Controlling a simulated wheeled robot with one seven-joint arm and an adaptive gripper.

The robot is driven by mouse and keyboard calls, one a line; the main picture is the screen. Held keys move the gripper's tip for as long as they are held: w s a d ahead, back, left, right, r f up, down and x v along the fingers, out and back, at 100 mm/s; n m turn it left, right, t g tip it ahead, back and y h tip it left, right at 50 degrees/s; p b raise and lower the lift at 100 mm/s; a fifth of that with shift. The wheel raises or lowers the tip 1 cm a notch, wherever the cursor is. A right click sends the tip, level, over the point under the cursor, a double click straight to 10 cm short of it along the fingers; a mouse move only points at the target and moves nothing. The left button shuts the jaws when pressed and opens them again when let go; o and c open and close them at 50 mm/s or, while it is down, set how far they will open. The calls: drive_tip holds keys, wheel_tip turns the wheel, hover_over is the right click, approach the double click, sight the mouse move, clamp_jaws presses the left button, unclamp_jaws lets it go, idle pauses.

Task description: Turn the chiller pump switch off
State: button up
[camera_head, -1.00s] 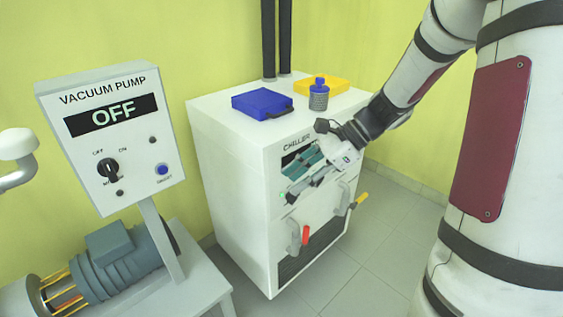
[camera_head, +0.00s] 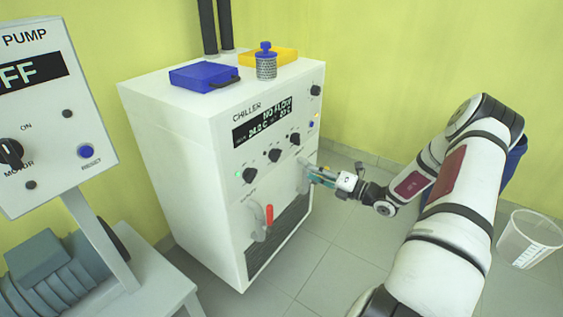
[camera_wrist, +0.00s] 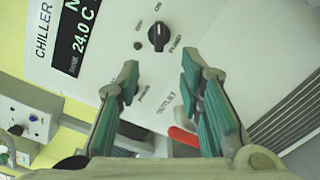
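The chiller (camera_head: 165,150) is a white cabinet with a lit display (camera_head: 262,124) that seems to read NO FLOW and 24.0 C. Its front has several black knobs: a left one (camera_head: 249,175) beside a green light, a middle one (camera_head: 275,156) and a right one (camera_head: 295,140). My gripper (camera_head: 312,172) is at the cabinet's right front, below the knobs. In the wrist view, my gripper (camera_wrist: 159,72) is open and empty; a black knob (camera_wrist: 158,37) with OFF and ON marks lies beyond the gap between its fingertips.
A red-handled valve (camera_head: 268,214) sticks out low on the chiller front. A blue case (camera_head: 204,76), a blue-capped bottle (camera_head: 266,62) and a yellow item (camera_head: 275,55) are on top. The vacuum pump panel (camera_head: 60,120) stands left; a clear bucket (camera_head: 530,238) is right.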

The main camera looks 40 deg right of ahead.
sight(279, 157)
drive_tip(key=b+x, duration=0.2)
drive_tip(key=x, duration=1.1)
drive_tip(key=shift+w+b, duration=0.15)
drive_tip(key=shift+b, duration=0.2)
drive_tip(key=shift+a, duration=0.1)
clamp_jaws()
